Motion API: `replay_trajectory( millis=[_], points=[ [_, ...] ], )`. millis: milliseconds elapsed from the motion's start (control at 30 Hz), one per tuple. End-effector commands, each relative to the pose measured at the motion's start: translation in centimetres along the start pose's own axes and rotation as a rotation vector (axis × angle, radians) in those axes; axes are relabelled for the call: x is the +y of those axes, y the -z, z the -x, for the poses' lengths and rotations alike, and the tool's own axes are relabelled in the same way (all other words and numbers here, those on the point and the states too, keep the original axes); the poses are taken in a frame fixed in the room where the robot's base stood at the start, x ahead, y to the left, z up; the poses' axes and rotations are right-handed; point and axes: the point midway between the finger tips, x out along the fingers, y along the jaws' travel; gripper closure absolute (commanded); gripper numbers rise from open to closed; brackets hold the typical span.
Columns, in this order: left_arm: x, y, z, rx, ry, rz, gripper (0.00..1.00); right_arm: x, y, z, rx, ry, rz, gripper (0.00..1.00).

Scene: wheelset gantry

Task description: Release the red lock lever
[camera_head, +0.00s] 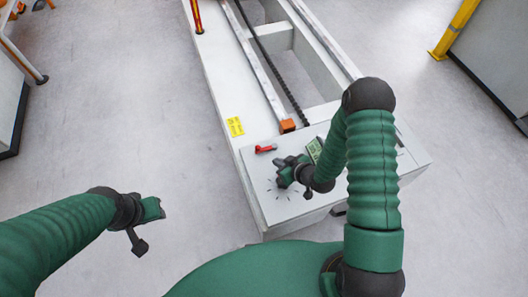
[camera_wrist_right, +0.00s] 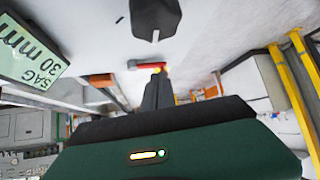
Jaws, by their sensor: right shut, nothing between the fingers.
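The red lock lever (camera_head: 265,149) lies on the light top panel at the near end of the gantry. It also shows in the right wrist view as a small red bar (camera_wrist_right: 148,63), partly behind a dark finger. My right gripper (camera_head: 283,170) is just below and to the right of the lever in the head view, over the panel. It is shut and empty; I cannot tell whether it touches the lever. My left gripper (camera_head: 158,212) hangs over open floor at the left, away from the gantry. Its fingers are too small to read.
A green display (camera_wrist_right: 30,50) reading "SAG 30 mm" sits beside my right gripper. An orange block (camera_head: 287,126) lies at the end of a rail. A yellow label (camera_head: 235,127) is on the frame. A yellow post (camera_head: 455,30) stands at the right. Floor left of the gantry is clear.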

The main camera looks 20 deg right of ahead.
Motion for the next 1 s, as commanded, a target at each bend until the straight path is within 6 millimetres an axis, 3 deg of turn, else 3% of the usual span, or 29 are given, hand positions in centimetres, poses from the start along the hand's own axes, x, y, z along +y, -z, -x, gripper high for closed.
replay_trajectory(
  millis=[267, 400, 600, 1000],
  points=[
    [0.0, -0.2, -1.0, 0.0, 0.0, 0.0, 0.64, -0.1, -0.2, -6.3, 0.0, 0.001, -0.001, 1.0],
    [0.0, -0.2, -0.8, 0.0, 0.0, 0.0, 0.64, 0.0, 1.6, -8.0, 0.001, 0.0, 0.0, 1.0],
    [0.0, -0.2, -0.9, 0.0, 0.0, 0.0, 0.64, 0.0, 2.6, -9.1, 0.0, -0.001, -0.001, 1.0],
    [0.0, -0.2, -0.9, 0.0, 0.0, 0.0, 0.64, 0.0, 2.7, -9.2, -0.001, -0.001, -0.002, 1.0]
  ],
)
